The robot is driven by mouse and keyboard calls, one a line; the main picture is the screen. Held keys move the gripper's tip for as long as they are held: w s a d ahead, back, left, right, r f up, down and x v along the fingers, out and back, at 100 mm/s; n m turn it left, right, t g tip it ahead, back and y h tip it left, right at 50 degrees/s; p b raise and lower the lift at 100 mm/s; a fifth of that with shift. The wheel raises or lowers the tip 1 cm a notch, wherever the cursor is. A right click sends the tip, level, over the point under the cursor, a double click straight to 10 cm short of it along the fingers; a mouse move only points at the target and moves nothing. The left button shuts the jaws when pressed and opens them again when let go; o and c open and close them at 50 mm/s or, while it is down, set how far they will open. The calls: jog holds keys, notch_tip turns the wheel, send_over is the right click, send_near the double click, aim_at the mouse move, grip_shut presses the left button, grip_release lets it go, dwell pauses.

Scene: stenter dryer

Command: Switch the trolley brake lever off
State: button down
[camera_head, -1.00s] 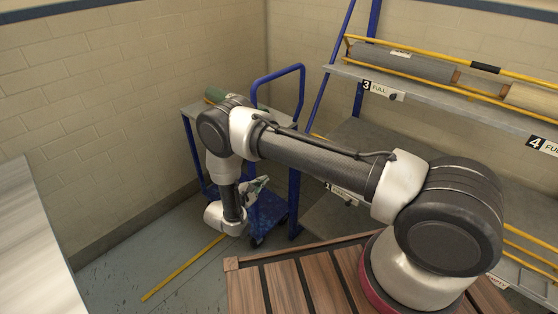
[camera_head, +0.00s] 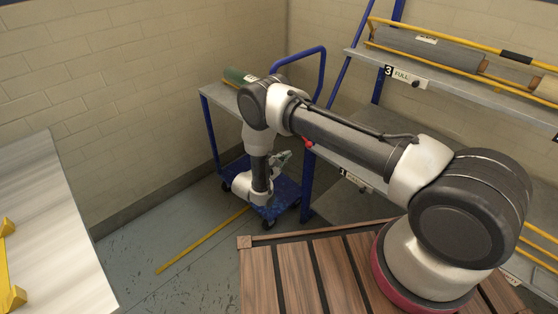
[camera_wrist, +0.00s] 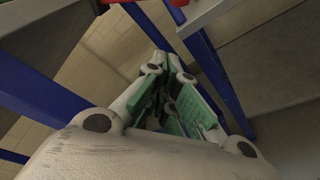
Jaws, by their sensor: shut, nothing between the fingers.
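The blue trolley (camera_head: 211,128) stands in the corner, with a grey top, a tall push handle and a blue lower deck. A small red part (camera_head: 309,143), perhaps the brake lever's knob, shows by the trolley's right side just below my forearm. Red also shows at the top edge of the wrist view (camera_wrist: 179,3), beside a blue post; its lever position cannot be told. My gripper (camera_head: 284,157) hangs between the trolley's top and lower deck in the picture. In the wrist view its green-padded fingers (camera_wrist: 165,68) are together and empty, below the red part.
A green roll (camera_head: 238,76) lies on the trolley's top. A rack with numbered shelves (camera_head: 430,87) holding rolls stands close at the right. A wooden slatted deck (camera_head: 300,275) is in front. Open floor (camera_head: 190,225) with a yellow line lies left of the trolley.

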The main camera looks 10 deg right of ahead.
jog(key=w+d+r, duration=0.1)
jog(key=d, duration=0.4)
jog(key=shift+w+d+r, duration=0.25)
jog(key=shift+w+d, duration=0.05)
jog(key=shift+d, duration=0.1)
